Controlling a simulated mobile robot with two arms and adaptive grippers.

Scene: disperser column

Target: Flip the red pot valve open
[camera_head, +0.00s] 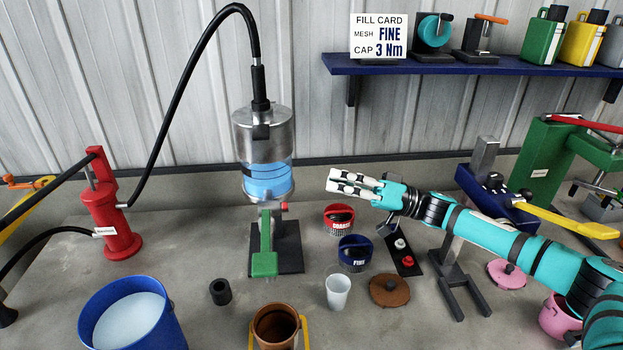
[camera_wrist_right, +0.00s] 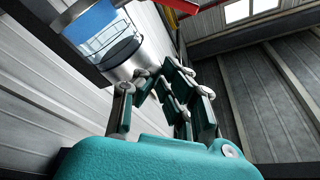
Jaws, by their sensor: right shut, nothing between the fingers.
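A small red part (camera_head: 284,207), which looks like the pot valve, sits at the lower right of the clear pot (camera_head: 268,180) of blue liquid, under a metal cylinder (camera_head: 264,130). A green lever-shaped part (camera_head: 264,250) hangs in front of the stand. My right gripper (camera_head: 332,182) is shut and empty, to the right of the pot and apart from it in the head view. In the right wrist view, my fingers (camera_wrist_right: 165,85) show beside the pot's silver end (camera_wrist_right: 130,58). A red strip shows at the top edge there; I cannot tell what it is. My left gripper is out of view.
Red COARSE (camera_head: 338,216) and blue FINE (camera_head: 354,250) baskets stand below my gripper. A clear cup (camera_head: 338,291) and a brown lid (camera_head: 389,290) lie nearer. A red pump (camera_head: 110,215) with a hose stands left. A blue shelf (camera_head: 440,66) is behind.

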